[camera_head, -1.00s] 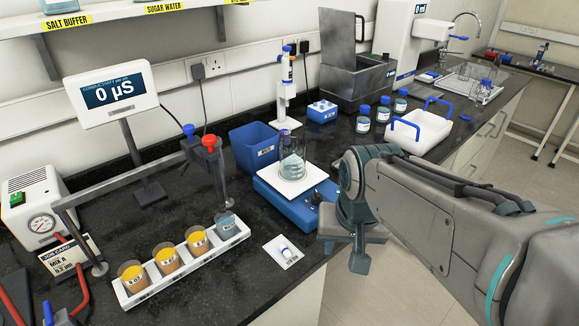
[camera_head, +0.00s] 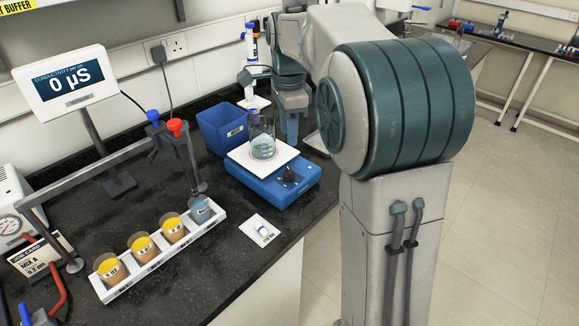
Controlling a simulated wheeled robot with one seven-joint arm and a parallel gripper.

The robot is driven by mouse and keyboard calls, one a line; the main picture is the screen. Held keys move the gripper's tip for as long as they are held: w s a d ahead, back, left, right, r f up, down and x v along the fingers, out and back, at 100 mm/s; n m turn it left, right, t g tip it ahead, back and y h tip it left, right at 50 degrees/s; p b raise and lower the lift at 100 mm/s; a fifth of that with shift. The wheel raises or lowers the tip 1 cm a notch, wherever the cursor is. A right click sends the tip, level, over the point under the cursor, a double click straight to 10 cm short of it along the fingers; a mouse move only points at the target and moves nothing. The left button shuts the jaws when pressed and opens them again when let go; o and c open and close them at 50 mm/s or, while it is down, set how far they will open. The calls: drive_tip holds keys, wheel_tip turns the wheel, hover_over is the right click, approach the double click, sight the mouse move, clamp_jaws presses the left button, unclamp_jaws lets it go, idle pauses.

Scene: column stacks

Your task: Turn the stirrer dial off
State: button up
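The blue stirrer (camera_head: 270,190) sits on the dark bench near its front edge, with a white top plate (camera_head: 240,154). Its black dial (camera_head: 289,175) is on the front right of the body and unobstructed; its exact setting is too small to read. A glass beaker (camera_head: 263,146) with pale liquid stands on the plate. My gripper (camera_head: 291,130) hangs pointing down behind and to the right of the beaker, apart from the dial. Its fingers are small and partly merged with the wrist, so I cannot tell whether it is open or shut.
A blue bin (camera_head: 222,128) stands behind left of the stirrer. A white rack (camera_head: 155,262) of several cups lies to the left, with a small card and vial (camera_head: 262,231) between. A conductivity meter (camera_head: 64,82) stands at back left. My arm hides the bench's right part.

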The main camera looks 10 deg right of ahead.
sight(289, 170)
wheel_tip(289, 170, down, 12)
drive_tip(key=shift+r, duration=0.15)
drive_tip(key=shift+c, duration=0.4)
drive_tip(key=c, duration=0.6)
